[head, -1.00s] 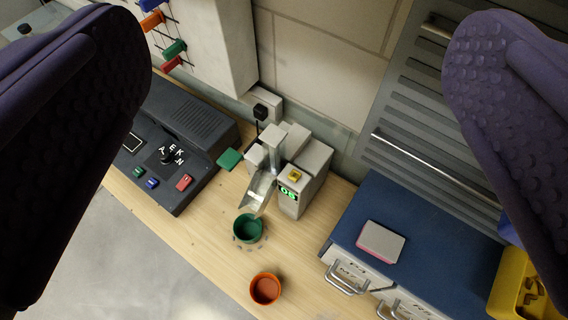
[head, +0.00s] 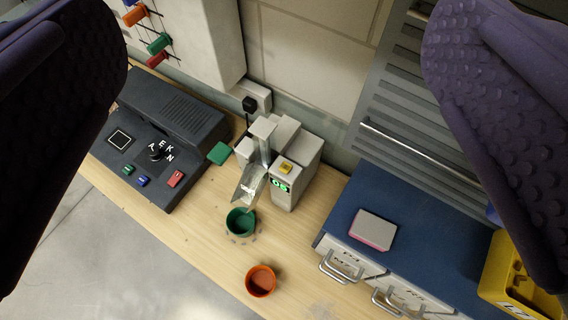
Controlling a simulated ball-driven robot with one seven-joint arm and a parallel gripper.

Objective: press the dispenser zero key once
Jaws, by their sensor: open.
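The dispenser (head: 291,193) is a pale grey unit standing on the wooden bench near the wall, in the middle of the head view. A small yellow key (head: 286,168) sits on its top, above a green lit display (head: 280,185) whose digits are hard to read. A metal chute (head: 250,183) slopes from it towards a green cup (head: 241,222). My gripper (head: 275,60) is open, with its two dark purple fingers at the left and right sides of the picture. Nothing is between the fingers close up. The key shows in the gap, apart from both fingers.
A dark console (head: 193,123) with a knob and coloured buttons stands left of the dispenser. An orange cup (head: 260,281) is near the front. At right, a blue-topped drawer unit (head: 420,240) carries a pale block (head: 372,230); a yellow bin (head: 510,270) is beyond.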

